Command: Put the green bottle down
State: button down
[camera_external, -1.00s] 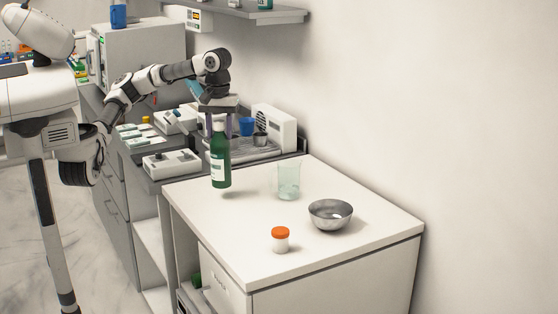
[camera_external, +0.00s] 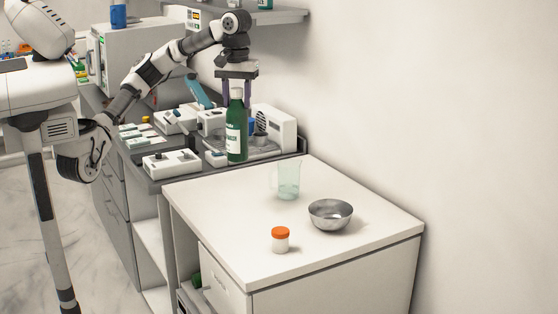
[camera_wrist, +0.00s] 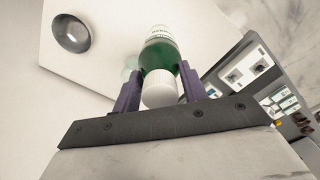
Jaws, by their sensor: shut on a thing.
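The green bottle (camera_external: 237,130) has a white label and hangs upright in my gripper (camera_external: 237,90). In the external view it shows in front of the grey bench and above the back edge of the white table. In the wrist view the bottle's white cap (camera_wrist: 160,88) and green body (camera_wrist: 159,55) sit between the two purple fingers of my gripper (camera_wrist: 158,85). My gripper is shut on the bottle near its top. The bottle's base appears clear of any surface, though its exact height is hard to tell.
The white table (camera_external: 230,220) holds a clear beaker (camera_external: 288,180), a metal bowl (camera_external: 330,214) and a white jar with an orange lid (camera_external: 280,239). Its left and front areas are bare. White devices (camera_external: 172,163) crowd the grey bench behind. A shelf (camera_external: 270,15) hangs above.

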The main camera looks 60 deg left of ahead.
jog(key=s+d+r+p, duration=0.1)
jog(key=d+r, duration=0.4)
jog(key=d, duration=0.3)
notch_tip(320, 180, down, 21)
jog(key=b, duration=0.1)
jog(key=shift+r+m, duration=0.2)
jog(key=shift+m, duration=0.2)
jog(key=c, duration=0.8)
grip_release()
jog(key=shift+s, duration=0.1)
jog(key=shift+r, duration=0.1)
notch_tip(320, 180, up, 12)
jog(key=b, duration=0.1)
